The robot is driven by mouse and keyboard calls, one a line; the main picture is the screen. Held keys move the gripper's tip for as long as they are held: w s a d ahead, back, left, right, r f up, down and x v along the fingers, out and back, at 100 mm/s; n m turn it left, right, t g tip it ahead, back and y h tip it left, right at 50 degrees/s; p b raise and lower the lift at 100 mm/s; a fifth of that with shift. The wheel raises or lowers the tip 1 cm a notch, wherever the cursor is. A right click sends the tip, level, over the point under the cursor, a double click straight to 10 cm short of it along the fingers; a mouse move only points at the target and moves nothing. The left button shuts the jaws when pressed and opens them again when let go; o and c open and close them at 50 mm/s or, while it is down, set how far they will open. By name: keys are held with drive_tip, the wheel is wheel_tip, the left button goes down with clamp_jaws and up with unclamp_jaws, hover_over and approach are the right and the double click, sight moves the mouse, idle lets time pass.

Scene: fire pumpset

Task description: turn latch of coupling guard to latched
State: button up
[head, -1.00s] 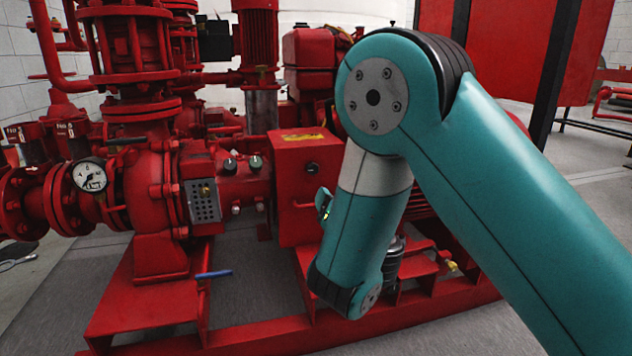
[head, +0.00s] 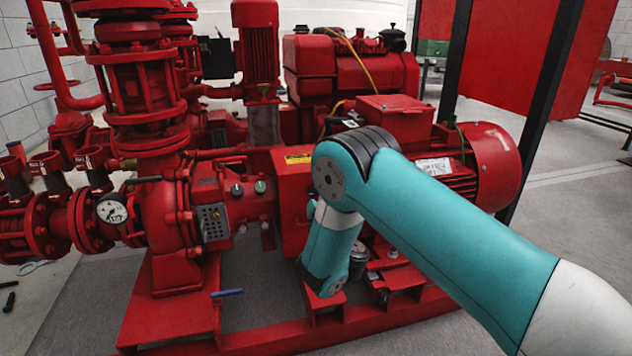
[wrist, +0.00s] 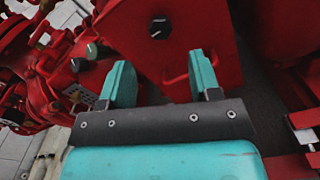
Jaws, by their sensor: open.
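The coupling guard shows in the head view as a red box (head: 290,196) with a yellow label, partly hidden behind my arm. In the wrist view its red face (wrist: 185,38) fills the upper middle. A round black knob with a light mark, which looks like the latch (wrist: 160,27), sits on that face. In the head view the knob is hidden by my arm. My gripper (wrist: 160,75) is open and empty, its two teal fingers spread. The knob lies beyond the fingertips, roughly centred between them, apart from both.
The pump casing (head: 170,215) with a pressure gauge (head: 112,209) stands left of the guard. Small green-topped knobs (wrist: 91,50) show left of my fingers. A red motor (head: 485,165) stands behind my arm. A blue-handled valve (head: 227,293) sticks out low in front.

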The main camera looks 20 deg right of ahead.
drive_tip(key=shift+w, duration=4)
drive_tip(key=shift+c, duration=0.2)
drive_tip(key=c, duration=0.9)
